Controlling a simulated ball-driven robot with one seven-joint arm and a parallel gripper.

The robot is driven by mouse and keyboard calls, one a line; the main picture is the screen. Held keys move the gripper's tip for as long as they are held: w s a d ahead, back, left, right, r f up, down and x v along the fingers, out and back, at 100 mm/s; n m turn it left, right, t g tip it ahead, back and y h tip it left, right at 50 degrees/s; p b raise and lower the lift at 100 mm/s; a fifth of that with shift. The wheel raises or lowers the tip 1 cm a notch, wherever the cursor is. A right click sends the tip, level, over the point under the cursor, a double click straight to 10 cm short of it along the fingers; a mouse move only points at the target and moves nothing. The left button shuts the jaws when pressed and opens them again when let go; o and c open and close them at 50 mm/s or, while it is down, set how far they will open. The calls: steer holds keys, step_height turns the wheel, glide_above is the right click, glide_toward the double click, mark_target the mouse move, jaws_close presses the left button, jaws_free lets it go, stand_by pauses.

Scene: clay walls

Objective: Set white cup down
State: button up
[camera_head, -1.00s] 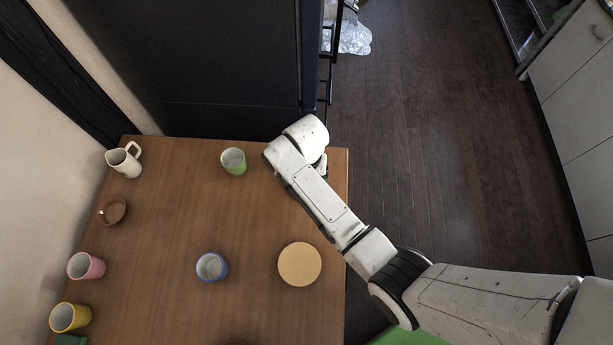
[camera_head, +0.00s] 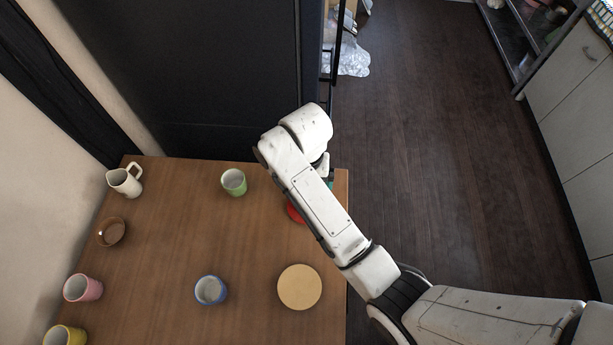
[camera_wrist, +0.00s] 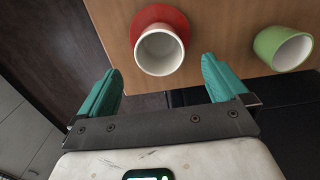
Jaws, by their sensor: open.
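The white cup (camera_wrist: 160,52) stands on a round red saucer or coaster (camera_wrist: 173,14) in the wrist view, near the table's edge. My gripper (camera_wrist: 160,64) is open, with its teal fingers apart on either side of the cup's near side. Neither finger visibly touches the cup. The cup looks empty. In the head view the arm hides the cup, and only a sliver of the red saucer (camera_head: 294,213) shows beside it.
A green cup (camera_head: 233,182) stands left of the arm; it also shows in the wrist view (camera_wrist: 284,49). A blue cup (camera_head: 210,290) and a tan disc (camera_head: 299,287) are nearer. A white pitcher (camera_head: 126,180), brown bowl (camera_head: 111,231), pink cup (camera_head: 83,288) and yellow cup (camera_head: 65,336) line the left.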

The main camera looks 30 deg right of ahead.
steer(key=shift+r, duration=1.15)
steer(key=s+d+n, duration=0.3)
steer(key=s+d, duration=0.1)
steer(key=s, duration=0.7)
steer(key=s+d+f+n+t, duration=0.1)
steer(key=s+d+n, duration=0.2)
steer(key=s, duration=0.9)
steer(key=shift+d, duration=0.4)
